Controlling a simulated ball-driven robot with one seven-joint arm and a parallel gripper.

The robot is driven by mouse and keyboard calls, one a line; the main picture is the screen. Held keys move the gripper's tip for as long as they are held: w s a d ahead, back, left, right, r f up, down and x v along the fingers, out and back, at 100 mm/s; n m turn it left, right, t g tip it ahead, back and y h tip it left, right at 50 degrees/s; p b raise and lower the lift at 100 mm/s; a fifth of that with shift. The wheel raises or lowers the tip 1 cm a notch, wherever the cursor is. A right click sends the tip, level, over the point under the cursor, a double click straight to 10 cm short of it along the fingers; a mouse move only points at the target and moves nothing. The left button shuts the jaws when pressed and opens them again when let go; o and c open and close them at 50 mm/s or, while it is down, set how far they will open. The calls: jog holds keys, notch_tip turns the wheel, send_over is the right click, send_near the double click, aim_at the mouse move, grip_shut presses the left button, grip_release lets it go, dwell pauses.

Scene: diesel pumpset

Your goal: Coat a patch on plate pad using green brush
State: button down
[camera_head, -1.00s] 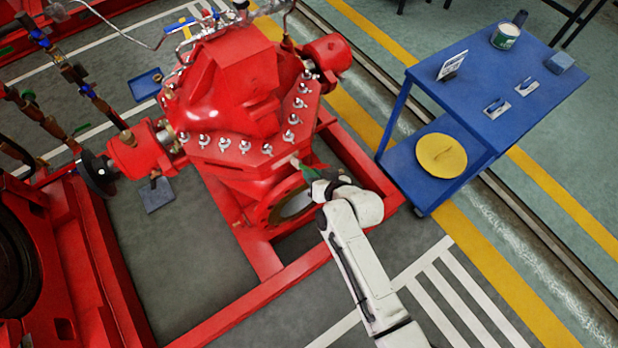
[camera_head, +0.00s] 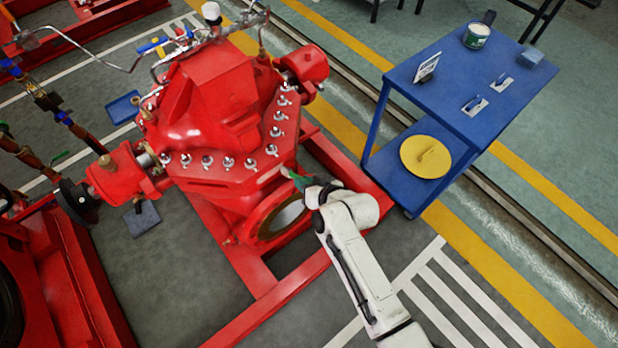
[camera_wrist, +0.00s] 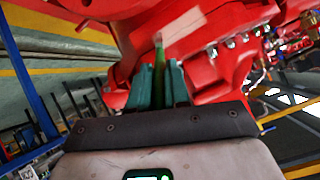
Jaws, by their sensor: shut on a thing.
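My gripper (camera_head: 309,190) is in front of the red pump, close to the upper right rim of its round opening with a grey disc face (camera_head: 285,219). In the wrist view, the teal fingers (camera_wrist: 160,82) are shut on the green handle of the brush (camera_wrist: 159,58). In the head view, the green brush (camera_head: 298,181) shows as a small piece beyond the fingers, partly hidden by the gripper. I cannot tell which surface is the plate pad.
A blue trolley (camera_head: 440,98) stands at the right, with an open tin (camera_head: 477,36), a small sign (camera_head: 427,68) and a blue block (camera_head: 531,57) on top. A yellow disc (camera_head: 425,157) lies on its lower shelf. The red base frame (camera_head: 262,318) surrounds the pump; striped floor at lower right is clear.

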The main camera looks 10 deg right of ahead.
jog(key=s+a+p, duration=0.2)
jog(key=s+a, duration=0.3)
jog(key=a, duration=0.2)
jog(key=shift+a, duration=0.3)
dwell(0.7)
jog(key=s+d+p, duration=0.3)
jog(key=s, duration=0.2)
jog(key=shift+d, duration=0.2)
dwell(0.3)
jog(key=shift+s+p, duration=0.1)
jog(key=shift+p, duration=0.2)
jog(key=shift+s+d+p, duration=0.45)
jog(key=shift+s+d, duration=0.4)
jog(key=shift+s, duration=0.3)
jog(key=shift+w, duration=0.1)
